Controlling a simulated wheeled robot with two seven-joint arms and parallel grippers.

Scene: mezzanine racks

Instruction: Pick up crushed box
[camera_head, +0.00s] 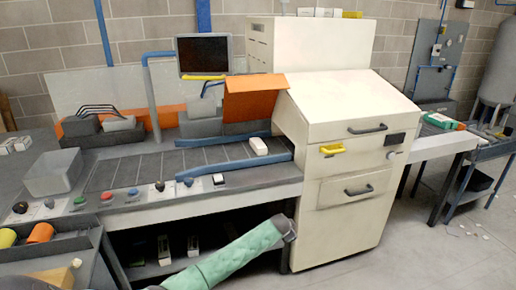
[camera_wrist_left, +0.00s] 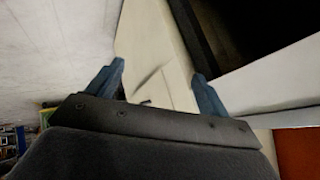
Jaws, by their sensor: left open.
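A small white box (camera_head: 258,146) lies on the machine's conveyor, just left of the cream housing. It is too small to tell whether it is crushed. No plainly crushed box shows in either view. My left arm, in a green sleeve, reaches across the lower middle of the head view. Its dark wrist end is in front of the cream machine, below and apart from the white box. In the left wrist view my left gripper (camera_wrist_left: 159,78) is open, with blue fingertips apart and nothing between them. Cream panels show beyond it. My right gripper is not in view.
The cream machine (camera_head: 345,120) stands in front of the arm's end. The conveyor (camera_head: 140,168) has blue guide rails and an orange flap (camera_head: 254,97). A grey bin (camera_head: 54,174) sits at left. A side table (camera_head: 440,146) stands at right.

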